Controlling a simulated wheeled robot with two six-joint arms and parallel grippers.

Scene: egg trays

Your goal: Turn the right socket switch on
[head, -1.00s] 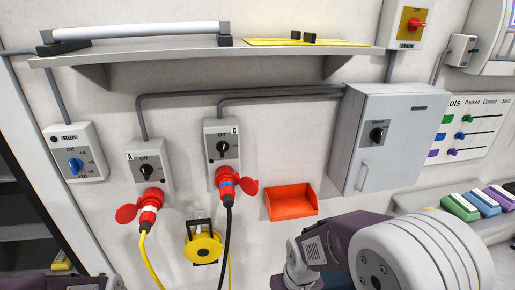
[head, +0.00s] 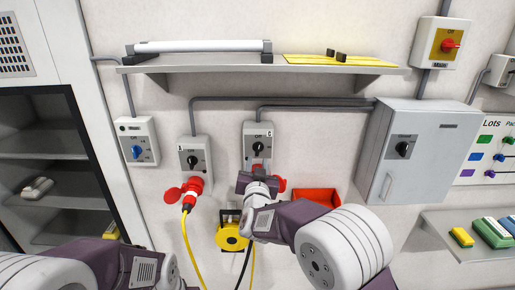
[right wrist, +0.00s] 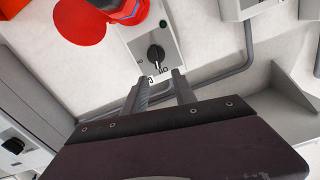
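The right socket (head: 258,137) is a grey wall box with a black rotary switch (head: 259,150). The switch also shows in the right wrist view (right wrist: 155,54), where its white mark points towards the "Off" lettering. A red plug with a black cable is in this socket, mostly hidden by my right gripper (head: 258,184) in the head view. In the right wrist view my right gripper (right wrist: 160,80) is open and empty, its two fingers apart and pointing towards the switch box. My left arm shows at lower left, but its gripper fingers are out of view.
The left socket (head: 194,147) with a red plug (head: 187,190) and yellow cable is beside it. A blue-knob box (head: 136,141) is farther left. A red tray (head: 316,196) and grey cabinet (head: 415,151) are to the right. A shelf (head: 190,67) overhangs the sockets.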

